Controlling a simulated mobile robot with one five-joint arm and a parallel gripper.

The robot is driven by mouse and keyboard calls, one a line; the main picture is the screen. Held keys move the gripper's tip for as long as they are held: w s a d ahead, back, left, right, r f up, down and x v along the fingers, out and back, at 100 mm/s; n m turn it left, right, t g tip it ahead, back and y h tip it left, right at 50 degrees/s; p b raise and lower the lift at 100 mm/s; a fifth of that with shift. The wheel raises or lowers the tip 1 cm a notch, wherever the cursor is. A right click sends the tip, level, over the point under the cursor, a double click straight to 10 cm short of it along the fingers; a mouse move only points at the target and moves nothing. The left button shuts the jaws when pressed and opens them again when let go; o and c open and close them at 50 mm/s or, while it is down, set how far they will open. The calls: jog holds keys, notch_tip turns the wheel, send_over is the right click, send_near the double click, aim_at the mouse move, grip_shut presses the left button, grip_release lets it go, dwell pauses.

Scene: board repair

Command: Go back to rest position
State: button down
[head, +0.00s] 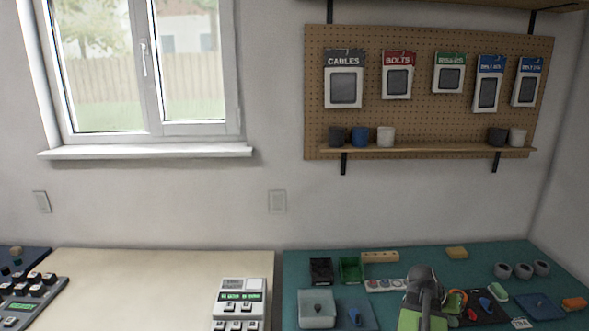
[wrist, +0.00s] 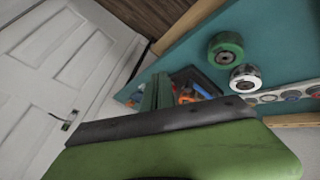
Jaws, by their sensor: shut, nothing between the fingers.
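My gripper (wrist: 158,92) shows in the wrist view as narrow green fingers close together beyond a dark bar and a wide green body. The fingers are shut with nothing seen between them. They hang over or in front of a dark tray (wrist: 205,78) with orange and blue items, apart from it as far as I can tell. In the head view, my dark grey and green arm (head: 424,290) rises at the bottom, over the teal worktop (head: 420,262). The fingertips cannot be made out there.
A green roll (wrist: 226,47) and a white roll (wrist: 245,78) stand near my gripper. A grey device (head: 240,304) stands on the mostly clear pale table (head: 150,280).

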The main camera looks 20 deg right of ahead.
jog(key=w+a+n+t, duration=0.2)
jog(key=w+a+n, duration=0.1)
jog(key=w+a, duration=0.95)
jog(key=w+a+f+n+t+y, duration=0.1)
jog(key=w+a+n, duration=0.1)
jog(key=w+a, duration=0.65)
jog(key=w+a+f+n+t+y, duration=0.1)
jog(key=w+a+f+n+y, duration=0.15)
jog(key=a, duration=1.15)
jog(key=s+a+n+g+y, duration=0.1)
jog(key=a+n+y, duration=0.1)
jog(key=a, duration=0.8)
jog(key=s+a+f+n+g+y, duration=0.1)
jog(key=s+a+n, duration=0.1)
jog(key=a, duration=0.8)
jog(key=shift+s+a+f+y, duration=0.2)
jog(key=shift+y, duration=0.15)
jog(key=shift+d+n, duration=0.15)
jog(key=shift+n, duration=0.1)
